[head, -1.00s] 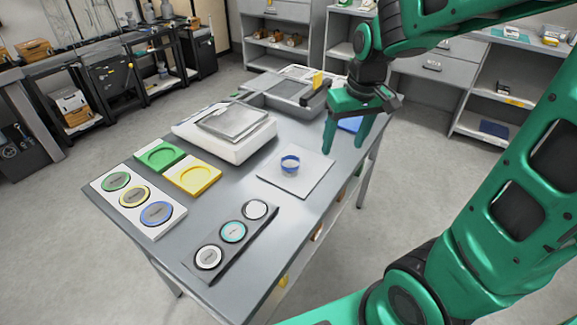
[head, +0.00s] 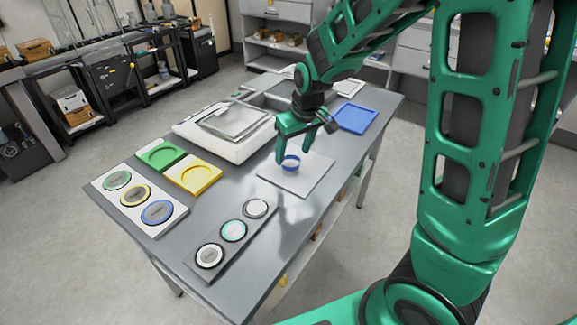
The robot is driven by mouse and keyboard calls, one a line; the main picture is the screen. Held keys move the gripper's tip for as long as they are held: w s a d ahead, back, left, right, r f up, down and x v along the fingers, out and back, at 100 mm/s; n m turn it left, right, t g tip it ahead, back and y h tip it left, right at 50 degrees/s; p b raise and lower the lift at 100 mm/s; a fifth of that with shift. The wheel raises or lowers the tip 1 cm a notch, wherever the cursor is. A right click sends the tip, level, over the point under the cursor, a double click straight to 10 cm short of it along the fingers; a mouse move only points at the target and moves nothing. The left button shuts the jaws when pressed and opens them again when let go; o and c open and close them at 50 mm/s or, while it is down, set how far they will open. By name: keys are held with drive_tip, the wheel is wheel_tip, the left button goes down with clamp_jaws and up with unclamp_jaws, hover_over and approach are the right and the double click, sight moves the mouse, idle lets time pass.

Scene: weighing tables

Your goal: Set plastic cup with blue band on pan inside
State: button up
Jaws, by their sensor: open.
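The plastic cup with a blue band (head: 289,165) stands upright on a light grey square mat (head: 310,181) on the table. My gripper (head: 294,155) is open, pointing down at the cup. Its left finger overlaps the cup's left upper edge in the picture, and its right finger is to the right of and behind the cup. I cannot tell whether the fingers touch it. The grey metal pan (head: 233,119) sits on a white scale (head: 238,150) to the left and behind the cup; nothing is seen on the pan.
Green (head: 160,154) and yellow (head: 194,175) trays are left of the mat. A white board (head: 146,222) and a dark board (head: 229,252) hold round discs in front. A blue tray (head: 355,118) lies behind right. Bare table lies between mat and scale.

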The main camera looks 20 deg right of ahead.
sight(291, 160)
drive_tip(key=shift+s+x, duration=0.15)
drive_tip(key=shift+x, duration=0.9)
drive_tip(key=shift+s+x, duration=0.2)
drive_tip(key=shift+x, duration=0.85)
drive_tip(key=shift+a+f, duration=0.1)
drive_tip(key=shift+a, duration=0.05)
drive_tip(key=c, duration=1.2)
